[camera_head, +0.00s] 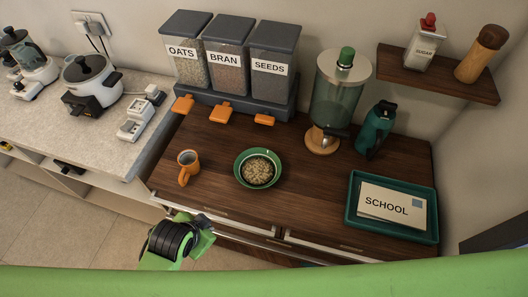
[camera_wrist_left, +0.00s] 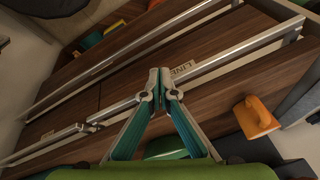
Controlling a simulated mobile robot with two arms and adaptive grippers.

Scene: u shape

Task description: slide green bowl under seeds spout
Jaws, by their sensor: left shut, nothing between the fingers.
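The green bowl (camera_head: 239,168) stands on the dark wooden counter with beige flaky contents in it. It is in front of the dispenser's SEEDS bin (camera_head: 272,66), apart from its orange spout (camera_head: 264,120) and closer to the front edge. My left gripper (camera_head: 203,236) is low at the front edge of the counter, left of and in front of the bowl, not touching it. In the left wrist view its fingers (camera_wrist_left: 160,84) are shut together with nothing between them, before the drawer fronts. My right gripper is not in view.
OATS (camera_head: 186,62) and BRAN (camera_head: 226,66) bins flank the dispenser's left. A drink dispenser (camera_head: 338,90), teal bottle (camera_head: 377,125) and green tray (camera_head: 352,205) are to the right. Bare wood lies between bowl and spouts.

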